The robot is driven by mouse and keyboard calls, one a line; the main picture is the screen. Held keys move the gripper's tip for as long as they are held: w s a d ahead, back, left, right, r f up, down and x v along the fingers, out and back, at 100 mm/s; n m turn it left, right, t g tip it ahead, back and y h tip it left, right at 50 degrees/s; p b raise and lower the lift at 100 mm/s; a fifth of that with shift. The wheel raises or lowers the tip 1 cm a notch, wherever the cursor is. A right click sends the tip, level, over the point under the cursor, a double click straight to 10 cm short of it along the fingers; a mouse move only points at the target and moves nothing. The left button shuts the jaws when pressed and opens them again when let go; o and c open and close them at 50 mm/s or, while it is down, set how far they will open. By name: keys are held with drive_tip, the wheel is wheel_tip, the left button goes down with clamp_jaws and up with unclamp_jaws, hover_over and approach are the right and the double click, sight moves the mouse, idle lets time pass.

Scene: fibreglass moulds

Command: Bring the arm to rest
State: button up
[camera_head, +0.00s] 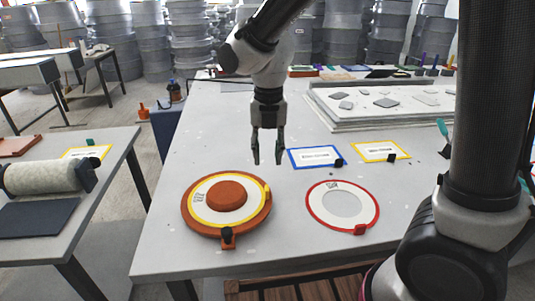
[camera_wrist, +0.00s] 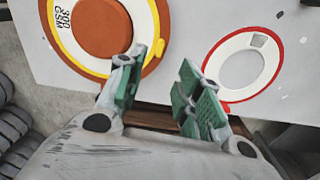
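My gripper (camera_head: 268,158) hangs above the grey table, fingers pointing down, open with nothing between them. In the wrist view its two green-padded fingers (camera_wrist: 158,92) stand apart. A round orange mould (camera_head: 225,198) with a raised centre lies on the table to the left of the gripper, with a yellow-edged white ring (camera_head: 203,210) on it; the mould also shows in the wrist view (camera_wrist: 102,27). A red-edged white ring (camera_head: 325,210) lies to the right; it shows in the wrist view too (camera_wrist: 218,72).
A blue-framed card (camera_head: 315,157) and a yellow-framed card (camera_head: 380,152) lie on the table (camera_head: 160,250). A white slab (camera_head: 400,117) with small grey pieces is behind them. A side table (camera_head: 115,190) with a fabric roll (camera_head: 40,177) stands left. Floor shows between the tables.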

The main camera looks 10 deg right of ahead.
drive_tip(key=s+d+r+m+t, duration=0.1)
drive_tip(key=s+d+r+m, duration=0.2)
drive_tip(key=d+m, duration=0.6)
drive_tip(key=s+d+r+m+t, duration=0.2)
drive_tip(key=s+d+r+m, duration=0.2)
drive_tip(key=m, duration=1)
drive_tip(key=s+d+r+m+t, duration=0.1)
drive_tip(key=s+d+r+m, duration=0.3)
drive_tip(key=s+d+m, duration=0.4)
drive_tip(key=d+m, duration=0.3)
drive_tip(key=d, duration=0.3)
drive_tip(key=shift+s+d+r+m, duration=0.2)
drive_tip(key=shift+s+r+m, duration=0.1)
drive_tip(key=shift+m, duration=0.1)
drive_tip(key=shift+o, duration=0.5)
